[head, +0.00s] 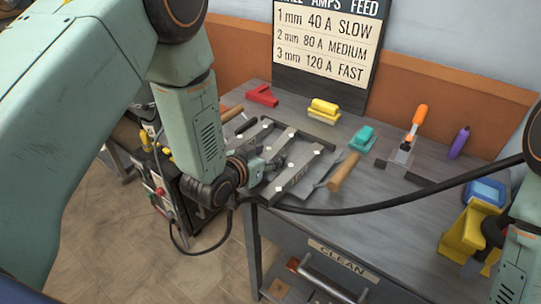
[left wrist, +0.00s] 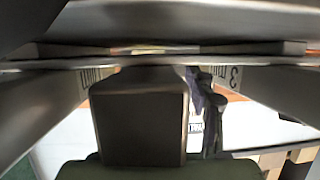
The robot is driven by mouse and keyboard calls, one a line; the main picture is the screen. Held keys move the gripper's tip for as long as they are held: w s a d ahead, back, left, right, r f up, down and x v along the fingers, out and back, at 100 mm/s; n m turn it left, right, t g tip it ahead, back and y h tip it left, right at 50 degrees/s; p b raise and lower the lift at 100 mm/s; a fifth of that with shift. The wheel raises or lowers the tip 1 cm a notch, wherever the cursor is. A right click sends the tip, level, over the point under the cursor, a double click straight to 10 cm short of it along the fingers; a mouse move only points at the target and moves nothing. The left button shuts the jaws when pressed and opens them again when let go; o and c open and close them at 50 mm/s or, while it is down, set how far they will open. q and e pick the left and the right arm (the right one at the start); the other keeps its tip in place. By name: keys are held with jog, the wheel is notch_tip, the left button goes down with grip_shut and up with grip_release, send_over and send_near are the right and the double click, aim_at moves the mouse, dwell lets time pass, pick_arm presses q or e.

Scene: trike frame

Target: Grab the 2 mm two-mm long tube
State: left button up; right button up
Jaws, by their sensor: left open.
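Grey tubes lie as a frame-like set (head: 300,152) on the left part of the workbench; a label on the front tube is too small to read. My left gripper (head: 266,168) is open at the left end of this set, close to the tubes. Whether it touches one cannot be told. In the left wrist view, large grey tubes (left wrist: 250,62) fill the top, with a "3 mm" label on the right side and a partly readable label on the left. Which one is the 2 mm long tube cannot be told. My right gripper (head: 488,238) is partly visible beside a yellow object, its fingers unclear.
A yellow holder (head: 470,228) is at right.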

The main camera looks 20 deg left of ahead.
pick_arm(q)
jog(key=shift+s+d+r, duration=0.1)
jog(key=shift+d+r, duration=0.05)
jog(key=shift+d, duration=0.3)
jog(key=shift+c, duration=1.7)
jog(key=shift+a, duration=0.35)
jog(key=c, duration=0.3)
jog(key=shift+d, duration=0.2)
jog(key=c, duration=0.4)
grip_shut()
jog(key=shift+a, duration=0.15)
